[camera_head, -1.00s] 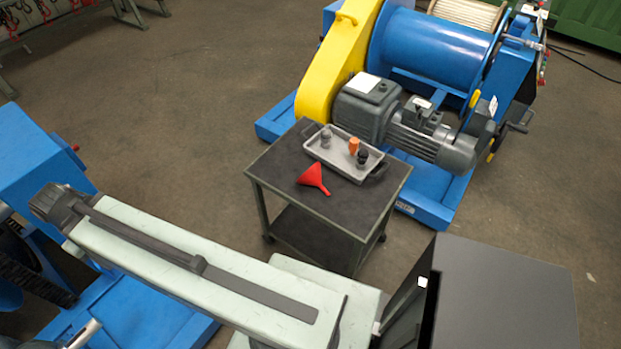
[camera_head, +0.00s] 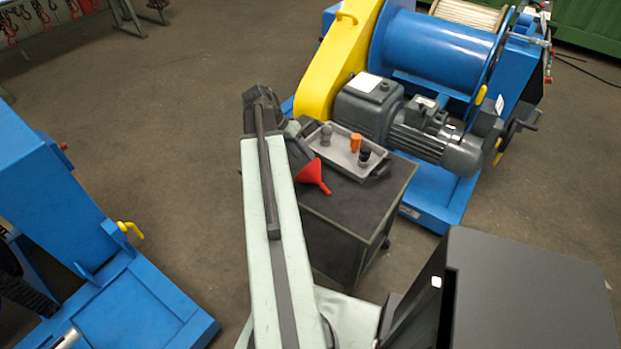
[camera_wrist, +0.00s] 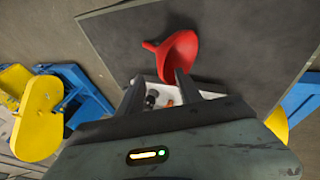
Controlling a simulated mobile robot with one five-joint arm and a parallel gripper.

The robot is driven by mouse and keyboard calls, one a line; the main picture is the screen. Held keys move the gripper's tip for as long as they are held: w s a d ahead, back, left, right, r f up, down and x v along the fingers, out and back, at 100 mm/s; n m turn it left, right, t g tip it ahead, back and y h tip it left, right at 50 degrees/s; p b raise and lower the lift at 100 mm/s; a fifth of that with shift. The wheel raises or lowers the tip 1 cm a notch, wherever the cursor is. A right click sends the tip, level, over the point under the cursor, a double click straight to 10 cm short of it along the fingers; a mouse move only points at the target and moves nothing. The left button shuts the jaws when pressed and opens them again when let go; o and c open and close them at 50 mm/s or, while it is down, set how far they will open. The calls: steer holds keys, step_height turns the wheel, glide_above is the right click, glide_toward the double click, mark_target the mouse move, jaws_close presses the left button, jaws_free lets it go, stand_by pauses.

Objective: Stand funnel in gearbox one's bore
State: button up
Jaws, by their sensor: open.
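The red funnel (camera_head: 314,176) lies on its side on the dark top of the small cart (camera_head: 350,204). In the wrist view the funnel (camera_wrist: 178,58) is just beyond my fingertips, nearer the right finger. My gripper (camera_wrist: 156,84) is open and empty; I cannot tell whether a finger touches the funnel. In the head view my gripper (camera_head: 299,152) is over the cart's left side, beside the funnel's wide end. A grey gearbox (camera_head: 366,108) with a pale square on top stands behind the cart, joined to a motor. I cannot make out its bore.
A grey tray (camera_head: 345,160) on the cart holds an orange piece (camera_head: 355,143) and two dark pieces, right behind the funnel. A blue winch (camera_head: 432,45) with a yellow guard (camera_head: 335,60) stands behind. Open floor lies left of the cart.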

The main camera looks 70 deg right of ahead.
mark_target(310, 164)
steer(key=b+x, duration=0.4)
steer(key=x, duration=0.1)
steer(key=b+x, duration=0.2)
steer(key=shift+w+f, duration=0.1)
steer(key=shift+f, duration=0.4)
steer(key=shift+d+r, duration=0.1)
steer(key=shift+r, duration=0.1)
jaws_close()
